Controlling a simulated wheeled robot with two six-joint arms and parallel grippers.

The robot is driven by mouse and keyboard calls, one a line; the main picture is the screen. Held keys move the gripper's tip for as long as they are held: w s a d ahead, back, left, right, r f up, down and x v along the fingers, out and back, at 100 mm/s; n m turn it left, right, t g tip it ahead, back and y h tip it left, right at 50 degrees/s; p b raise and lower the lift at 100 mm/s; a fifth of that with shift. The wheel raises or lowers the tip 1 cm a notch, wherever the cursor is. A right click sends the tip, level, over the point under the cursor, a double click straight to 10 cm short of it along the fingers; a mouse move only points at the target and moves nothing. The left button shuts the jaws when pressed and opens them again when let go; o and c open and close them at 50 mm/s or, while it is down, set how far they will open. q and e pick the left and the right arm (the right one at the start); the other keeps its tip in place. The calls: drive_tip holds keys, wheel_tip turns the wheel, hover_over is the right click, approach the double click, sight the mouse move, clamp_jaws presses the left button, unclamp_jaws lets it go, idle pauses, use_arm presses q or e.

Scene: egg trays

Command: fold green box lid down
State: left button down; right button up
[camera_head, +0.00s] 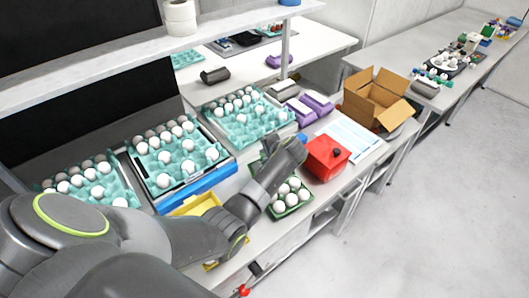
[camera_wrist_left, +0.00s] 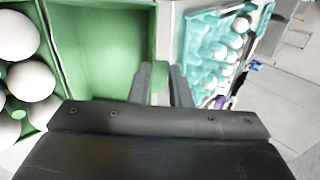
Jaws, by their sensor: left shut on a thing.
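The green egg box (camera_head: 303,208) stands on the table, holding several white eggs; it also shows at the left of the left wrist view (camera_wrist_left: 58,82). Its green lid (camera_wrist_left: 100,45) stands raised beside the eggs, inner face showing in the left wrist view. In the head view my arm mostly hides the lid. My left gripper (camera_wrist_left: 162,88) is shut on the lid's edge, at the right side of the lid in the left wrist view. In the head view the left gripper (camera_head: 268,148) is mostly hidden behind my wrist. My right gripper is not in view.
A red box (camera_head: 322,168) stands close right of the egg box. Teal egg trays (camera_head: 222,128) with eggs line the table behind and left. A yellow tray (camera_head: 190,208) lies left of my forearm. An open cardboard box (camera_head: 372,108) and purple cartons (camera_head: 300,112) are farther back.

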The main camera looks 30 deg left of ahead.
use_arm(q)
drive_tip(key=shift+s+d, duration=0.1)
idle(0.4)
drive_tip(key=c, duration=1.4)
unclamp_jaws()
drive_tip(key=shift+o, duration=0.2)
drive_tip(key=shift+r, duration=0.1)
drive_tip(key=b+v, duration=0.3)
drive_tip(key=v, duration=1.4)
drive_tip(key=shift+d, duration=0.3)
drive_tip(key=shift+s, duration=0.1)
